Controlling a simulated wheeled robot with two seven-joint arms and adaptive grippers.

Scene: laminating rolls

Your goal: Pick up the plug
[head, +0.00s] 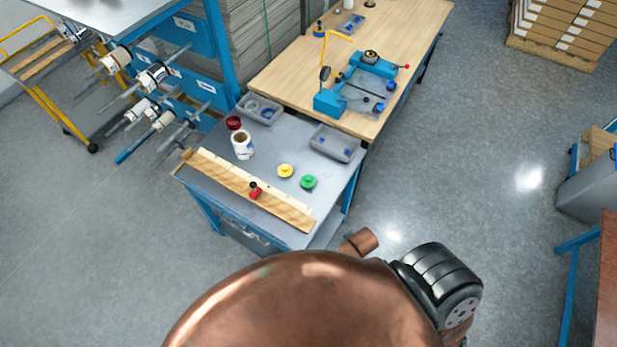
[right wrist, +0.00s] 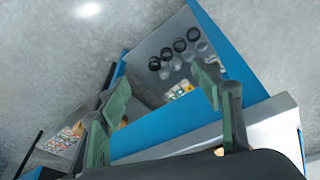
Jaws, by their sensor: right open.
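A red knobbed piece (head: 255,190) sits on the wooden strip along the table's front edge. I cannot tell which piece is the plug. My right gripper (right wrist: 165,85) is open and empty in the right wrist view, its two green fingers spread wide. No plug shows clearly between them. My left gripper is not in view.
A white roll (head: 242,145), a red ring (head: 234,122) and grey trays (head: 335,143) stand on the table. A blue fixture (head: 345,97) is on the wooden bench behind. The right wrist view shows a blue-edged surface with several black rings (right wrist: 180,45).

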